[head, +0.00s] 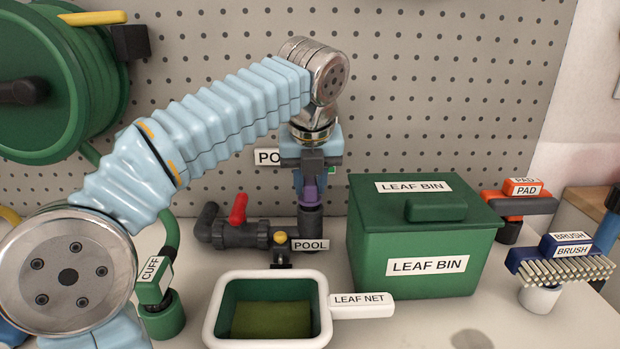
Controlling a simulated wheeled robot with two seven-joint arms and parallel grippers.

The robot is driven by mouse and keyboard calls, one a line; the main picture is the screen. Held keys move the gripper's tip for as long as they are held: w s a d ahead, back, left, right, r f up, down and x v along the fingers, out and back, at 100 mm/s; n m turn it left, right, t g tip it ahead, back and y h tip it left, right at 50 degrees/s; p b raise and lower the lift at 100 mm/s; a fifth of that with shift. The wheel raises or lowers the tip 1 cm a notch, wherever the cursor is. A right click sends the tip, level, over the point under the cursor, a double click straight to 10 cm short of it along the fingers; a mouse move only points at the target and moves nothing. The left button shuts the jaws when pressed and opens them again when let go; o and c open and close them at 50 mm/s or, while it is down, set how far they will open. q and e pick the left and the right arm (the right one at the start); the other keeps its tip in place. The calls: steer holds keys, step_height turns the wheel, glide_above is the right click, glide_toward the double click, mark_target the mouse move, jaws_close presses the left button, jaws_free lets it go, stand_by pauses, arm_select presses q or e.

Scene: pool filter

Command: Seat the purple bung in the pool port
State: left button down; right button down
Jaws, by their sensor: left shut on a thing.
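The purple bung (311,194) is held upright in my left gripper (309,180), which is shut on it. The bung's lower end is at the top of the dark grey pool port (311,222), a vertical pipe behind the white POOL label (310,245). From this view I cannot tell how deep the bung sits in the port. My left arm comes in from the left and its wrist points straight down over the port. My right gripper is not in view.
The green leaf bin (425,240) stands close to the right of the port. A leaf net (265,276) lies in front. The pipe's red-handled valve (239,208) is left of the port. A cuff (155,280), pad (527,190) and brush (565,258) stand around. Pegboard closes the back.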

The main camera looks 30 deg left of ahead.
arm_select(q)
steer(key=shift+f+b, duration=0.3)
steer(key=shift+f, duration=0.2)
steer(key=c, duration=0.8)
jaws_free()
steer(key=shift+r, duration=0.1)
steer(key=p+v, duration=0.5)
